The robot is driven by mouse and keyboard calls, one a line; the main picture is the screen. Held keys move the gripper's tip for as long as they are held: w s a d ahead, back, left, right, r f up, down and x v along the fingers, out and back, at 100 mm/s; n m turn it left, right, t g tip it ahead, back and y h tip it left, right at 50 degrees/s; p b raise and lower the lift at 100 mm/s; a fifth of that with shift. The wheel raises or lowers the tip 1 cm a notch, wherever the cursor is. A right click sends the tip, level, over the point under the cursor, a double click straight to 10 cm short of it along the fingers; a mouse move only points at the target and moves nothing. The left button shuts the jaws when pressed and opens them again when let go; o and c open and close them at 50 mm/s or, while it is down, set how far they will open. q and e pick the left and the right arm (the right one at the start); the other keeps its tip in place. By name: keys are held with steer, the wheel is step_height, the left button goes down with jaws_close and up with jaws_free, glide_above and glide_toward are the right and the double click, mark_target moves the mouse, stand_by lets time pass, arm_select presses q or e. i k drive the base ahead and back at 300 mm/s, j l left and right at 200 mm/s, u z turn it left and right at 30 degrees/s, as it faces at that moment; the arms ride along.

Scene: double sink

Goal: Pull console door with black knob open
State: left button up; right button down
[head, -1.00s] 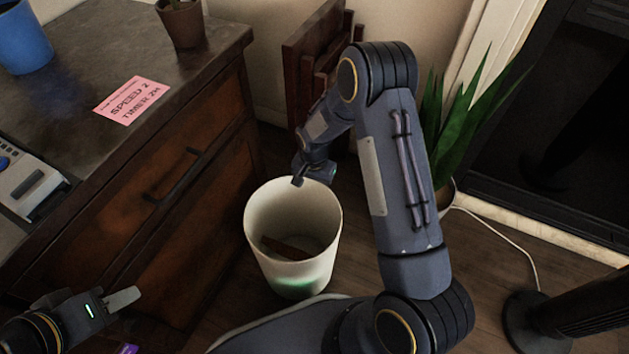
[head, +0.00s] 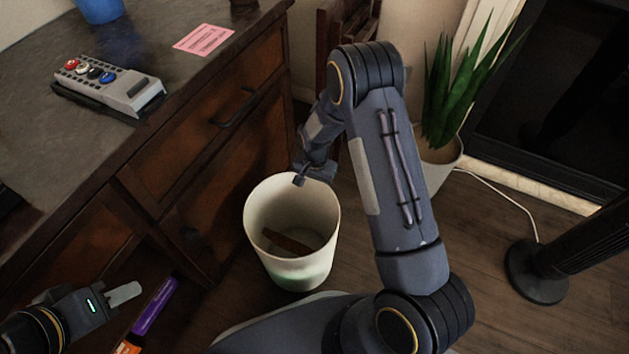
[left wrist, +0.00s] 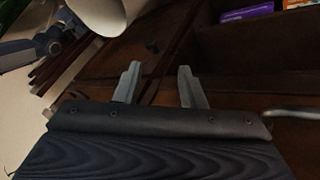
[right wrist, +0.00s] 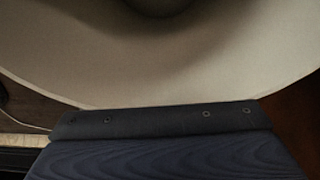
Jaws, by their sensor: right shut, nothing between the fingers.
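The wooden console (head: 150,180) stands at the left with a dark top. A lower door (head: 215,205) carries a small black knob (head: 191,233) and looks closed. The knob also shows in the left wrist view (left wrist: 152,46), beyond the fingers. My left gripper (head: 125,294) is open and empty, in front of the console and lower left of the knob in the head view. Its two fingers (left wrist: 160,85) stand apart in the left wrist view. My right gripper (head: 314,176) is at the far rim of a white bin; its fingers are hardly visible.
The white bin (head: 262,240) holds a brown object (head: 287,243) and stands close to the door. An open console compartment shows a purple item (head: 155,305) and an orange item (head: 128,347). A potted plant (head: 440,165) and black stand base (head: 538,270) are at right.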

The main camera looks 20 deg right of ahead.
mark_target(204, 221)
steer(key=k+j, duration=0.25)
steer(key=j, duration=0.2)
steer(key=k+j, duration=0.3)
steer(key=j, duration=0.15)
steer(key=k+j, duration=0.25)
steer(key=j, duration=0.15)
